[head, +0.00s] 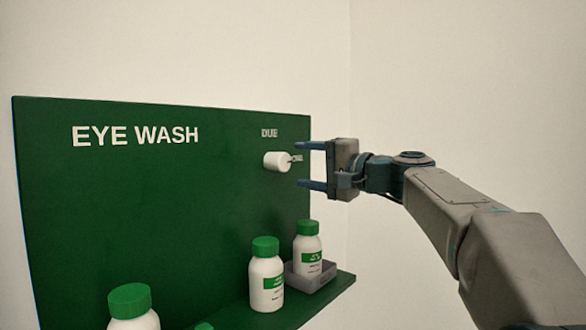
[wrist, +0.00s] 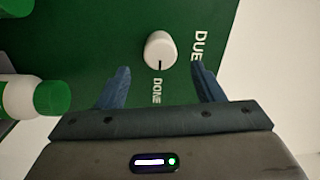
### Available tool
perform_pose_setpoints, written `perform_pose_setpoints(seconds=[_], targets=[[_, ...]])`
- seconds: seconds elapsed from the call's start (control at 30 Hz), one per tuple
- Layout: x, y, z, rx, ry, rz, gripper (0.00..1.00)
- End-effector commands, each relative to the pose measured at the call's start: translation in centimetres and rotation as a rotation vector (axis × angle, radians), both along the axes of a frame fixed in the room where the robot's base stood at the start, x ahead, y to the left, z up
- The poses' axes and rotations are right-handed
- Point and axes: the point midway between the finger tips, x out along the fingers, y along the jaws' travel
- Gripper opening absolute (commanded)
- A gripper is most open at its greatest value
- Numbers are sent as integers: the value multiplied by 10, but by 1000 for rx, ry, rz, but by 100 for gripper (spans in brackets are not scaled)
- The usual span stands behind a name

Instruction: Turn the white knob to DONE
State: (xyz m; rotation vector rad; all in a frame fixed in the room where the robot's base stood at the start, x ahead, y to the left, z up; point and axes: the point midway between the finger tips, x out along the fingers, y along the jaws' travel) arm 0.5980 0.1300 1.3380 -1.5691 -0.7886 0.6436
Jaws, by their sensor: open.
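The white knob (head: 275,161) sticks out from the green EYE WASH board, near its right edge. In the wrist view the knob (wrist: 160,47) has a black pointer line facing the DONE label (wrist: 157,91). The DUE label (head: 269,133) is above the knob in the head view; DONE is to its right, partly hard to read. My gripper (head: 302,165) is open, to the right of the knob, with one finger higher and one lower. In the wrist view its fingertips (wrist: 160,69) are apart, the knob lies just beyond the gap between them, and neither finger touches it.
A green shelf (head: 338,287) below the knob holds white bottles with green caps. One bottle (head: 308,250) stands in a grey tray (head: 318,277) and another (head: 266,275) stands beside it. A further bottle (head: 131,306) is at lower left.

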Motion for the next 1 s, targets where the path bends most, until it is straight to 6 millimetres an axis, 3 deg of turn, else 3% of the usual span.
perform_pose_setpoints(seconds=[0.2,0.4,0.87,1.0], targets=[[-32,-40,-3,0,0,-1,61],[-51,-63,-3,0,0,0,61],[-57,-70,-3,0,2,3,61],[-60,-64,-16,-51,41,-3,61]])
